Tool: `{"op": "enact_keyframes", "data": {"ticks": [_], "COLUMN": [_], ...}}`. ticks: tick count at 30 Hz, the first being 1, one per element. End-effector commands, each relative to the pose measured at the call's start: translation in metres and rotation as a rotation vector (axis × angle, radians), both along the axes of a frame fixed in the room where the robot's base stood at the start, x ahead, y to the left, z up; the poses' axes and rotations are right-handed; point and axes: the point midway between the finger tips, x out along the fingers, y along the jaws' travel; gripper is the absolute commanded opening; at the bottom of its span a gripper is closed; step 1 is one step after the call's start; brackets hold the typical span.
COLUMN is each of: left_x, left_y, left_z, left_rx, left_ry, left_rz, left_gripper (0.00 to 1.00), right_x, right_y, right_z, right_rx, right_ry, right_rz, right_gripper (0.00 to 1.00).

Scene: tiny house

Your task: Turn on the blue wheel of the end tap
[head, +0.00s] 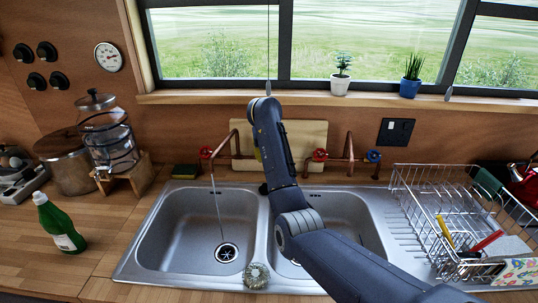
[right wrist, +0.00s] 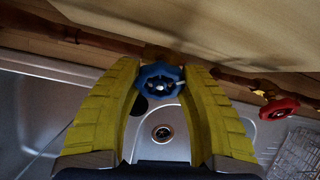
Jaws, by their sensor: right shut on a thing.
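My right gripper (right wrist: 162,72) has its yellow fingers closed around a blue wheel (right wrist: 158,86) in the right wrist view, one finger on each side. In the head view my right arm hides that blue wheel, and only a sliver of yellow finger shows at the gripper (head: 258,154). The gripper is between the left red wheel (head: 206,152) and the middle red wheel (head: 320,155). Another blue wheel (head: 374,156) is at the right end of the copper pipes. A thin stream of water (head: 217,208) falls from the left spout. My left gripper is not in view.
A double steel sink (head: 150,235) lies below the taps. A dish rack (head: 412,205) stands right, a green bottle (head: 58,222) left. A wooden board (head: 310,135) leans behind the taps, and a sponge (head: 185,171) lies left of them.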

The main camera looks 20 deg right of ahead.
Motion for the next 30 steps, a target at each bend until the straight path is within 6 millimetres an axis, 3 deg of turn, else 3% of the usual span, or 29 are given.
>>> {"op": "enact_keyframes", "data": {"ticks": [12,29,30], "left_x": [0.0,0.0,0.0], "left_y": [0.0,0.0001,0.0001], "left_z": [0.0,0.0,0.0], "left_rx": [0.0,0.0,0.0], "left_ry": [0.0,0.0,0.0], "left_rz": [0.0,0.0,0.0], "left_gripper": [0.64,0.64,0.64], "right_x": [-0.0003,-0.0004,-0.0004], "right_y": [0.0005,0.0002,0.0002], "right_z": [-0.0011,-0.0012,-0.0012], "right_rx": [-0.099,-0.114,-0.114], "right_ry": [0.036,0.041,0.041], "right_rz": [0.142,0.162,0.162], "right_gripper": [0.13,0.13,0.47]}}
